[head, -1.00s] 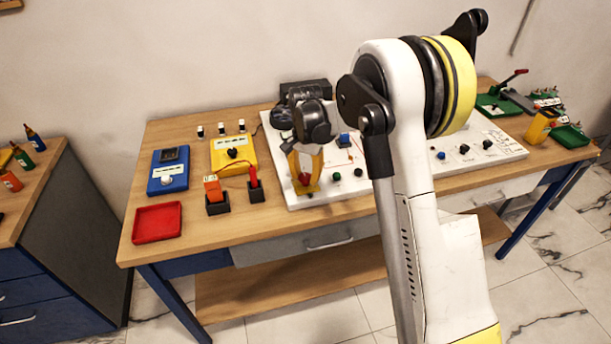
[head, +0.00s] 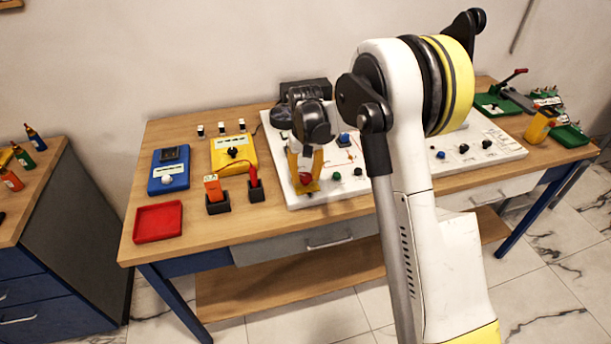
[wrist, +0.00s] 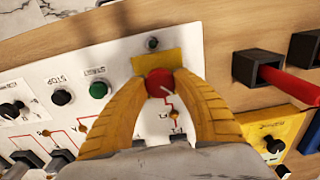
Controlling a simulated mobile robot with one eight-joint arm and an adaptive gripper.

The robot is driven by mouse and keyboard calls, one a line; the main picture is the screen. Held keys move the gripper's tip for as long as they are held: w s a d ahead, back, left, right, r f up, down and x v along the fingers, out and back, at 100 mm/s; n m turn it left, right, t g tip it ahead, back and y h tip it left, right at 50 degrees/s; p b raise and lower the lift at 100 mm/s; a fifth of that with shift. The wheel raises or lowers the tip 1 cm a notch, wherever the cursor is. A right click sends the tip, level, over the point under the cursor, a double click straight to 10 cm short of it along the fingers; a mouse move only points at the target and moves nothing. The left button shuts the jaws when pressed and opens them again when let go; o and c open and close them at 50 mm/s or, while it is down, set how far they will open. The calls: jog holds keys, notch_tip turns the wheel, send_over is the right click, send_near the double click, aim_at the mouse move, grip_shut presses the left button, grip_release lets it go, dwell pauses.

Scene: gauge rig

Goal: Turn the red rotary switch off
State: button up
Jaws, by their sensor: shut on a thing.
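The red rotary switch (wrist: 160,83) is a round red knob with a pale pointer line, on a yellow plate (wrist: 157,60) of the white panel (wrist: 60,80). My gripper (wrist: 160,84) has its two yellow fingers closed around the knob, one on each side. In the head view my gripper (head: 304,180) points down at the panel's front left part, and the red knob (head: 305,178) shows between the fingertips. The pointer line slants across the knob in the wrist view. My gripper and wrist hide part of the panel behind.
Green (wrist: 98,90) and black (wrist: 62,97) push buttons sit beside the switch. A black holder with a red probe (wrist: 290,78) stands close on the other side. A yellow meter (head: 233,155), a blue meter (head: 169,170) and a red tray (head: 157,222) lie on the bench's left.

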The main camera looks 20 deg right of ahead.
aim_at(306, 176)
dwell(0.3)
jog(key=o, duration=1.2)
jog(key=shift+o, duration=0.2)
notch_tip(306, 176, up, 12)
